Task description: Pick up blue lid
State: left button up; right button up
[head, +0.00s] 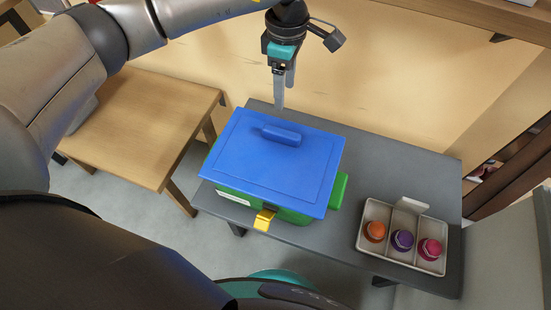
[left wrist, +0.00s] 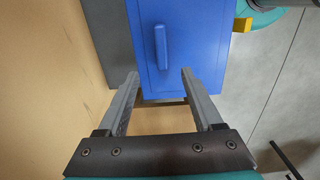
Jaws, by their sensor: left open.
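The blue lid (head: 275,160) lies flat on a green box (head: 260,207) with a yellow latch (head: 264,219) at its front. A raised blue handle (head: 281,135) runs across the lid's far half. My left gripper (head: 284,95) is above the lid's far edge, pointing down, open and empty. In the left wrist view, its fingers (left wrist: 157,85) are spread apart, with the lid (left wrist: 205,60) and its handle (left wrist: 161,46) ahead of them. The handle is not between the fingers. My right gripper is not in view.
The box stands on a dark grey table (head: 340,240). A light tray (head: 360,238) with orange, purple and red round-topped items stands at the table's right. A wooden table (head: 150,120) is at the left. A tan wall (head: 400,80) rises behind the grey table.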

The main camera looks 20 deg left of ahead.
pick_arm(q)
jog(key=b, duration=0.2)
send_over(282, 131)
notch_tip(282, 131, down, 8)
jog(key=shift+w+f, duration=0.1)
jog(key=shift+f, duration=0.05)
jog(key=shift+s+f+b, duration=0.2)
jog(key=shift+f+b, duration=0.65)
jog(key=shift+f, duration=2.5)
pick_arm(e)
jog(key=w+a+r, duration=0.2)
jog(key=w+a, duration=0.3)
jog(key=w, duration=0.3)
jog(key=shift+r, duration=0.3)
pick_arm(q)
grip_shut()
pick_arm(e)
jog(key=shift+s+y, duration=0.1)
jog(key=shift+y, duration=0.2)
